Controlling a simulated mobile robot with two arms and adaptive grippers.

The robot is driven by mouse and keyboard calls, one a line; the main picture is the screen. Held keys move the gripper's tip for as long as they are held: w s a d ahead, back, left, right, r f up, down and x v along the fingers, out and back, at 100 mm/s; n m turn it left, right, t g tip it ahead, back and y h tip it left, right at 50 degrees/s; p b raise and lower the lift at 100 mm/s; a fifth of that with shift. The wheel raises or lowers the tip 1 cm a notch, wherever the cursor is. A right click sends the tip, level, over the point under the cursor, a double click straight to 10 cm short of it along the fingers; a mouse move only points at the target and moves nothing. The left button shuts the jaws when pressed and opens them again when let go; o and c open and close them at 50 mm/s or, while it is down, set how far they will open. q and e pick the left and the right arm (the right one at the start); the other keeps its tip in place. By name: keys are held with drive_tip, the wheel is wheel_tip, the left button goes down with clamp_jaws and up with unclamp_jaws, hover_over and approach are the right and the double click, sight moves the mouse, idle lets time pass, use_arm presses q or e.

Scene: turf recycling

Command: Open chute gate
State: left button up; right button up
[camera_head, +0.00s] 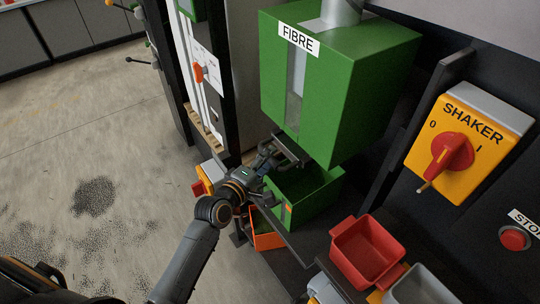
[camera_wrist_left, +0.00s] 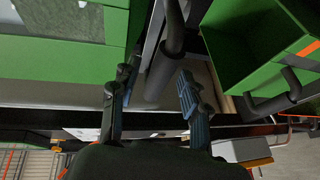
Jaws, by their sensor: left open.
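The green hopper labelled FIBRE (camera_head: 345,95) hangs at the upper middle of the head view. A dark bar handle (camera_head: 292,150) sits at its lower front edge, partly hidden by my gripper. My left gripper (camera_head: 272,152) is at this handle, just under the hopper's front. The gate itself cannot be made out. My right gripper is not in view.
An open green bin (camera_head: 318,205) stands below the hopper; it also shows in the left wrist view (camera_wrist_left: 245,50). A red bin (camera_head: 365,250) and a grey bin (camera_head: 420,286) stand to its right. The yellow SHAKER switch box (camera_head: 463,148) and a red stop button (camera_head: 514,238) are further right.

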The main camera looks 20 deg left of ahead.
use_arm(q)
drive_tip(key=shift+x, duration=0.85)
drive_tip(key=shift+c, duration=0.2)
clamp_jaws()
drive_tip(key=s+a, duration=0.5)
drive_tip(key=s, duration=0.2)
drive_tip(key=shift+s+a+p, duration=0.15)
drive_tip(key=shift+a+p, duration=0.15)
drive_tip(key=shift+p, duration=0.05)
drive_tip(key=shift+o, duration=0.2)
unclamp_jaws()
drive_tip(key=v, duration=1.2)
